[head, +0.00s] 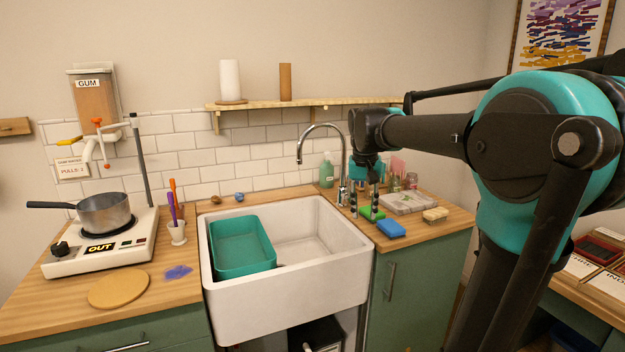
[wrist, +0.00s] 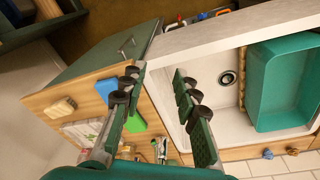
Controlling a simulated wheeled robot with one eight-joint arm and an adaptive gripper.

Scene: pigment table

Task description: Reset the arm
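My gripper (head: 364,211) hangs fingers down from my arm, which reaches in from the right in the head view. It is above the right edge of the sink (head: 344,230) and the worktop beside it. In the wrist view my gripper (wrist: 157,78) shows its two fingers spread apart with nothing between them. A green sponge (wrist: 135,122) and a blue sponge (wrist: 106,91) lie on the worktop on the left of the fingers there. The fingers partly hide the green sponge (head: 372,213) in the head view.
A teal tub (head: 243,262) sits in the sink's left part. The tap (head: 300,150) and a green bottle (head: 326,172) stand behind. A hotplate (head: 75,257) with a saucepan (head: 103,216) is at the left. A shelf (head: 260,107) crosses the back wall.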

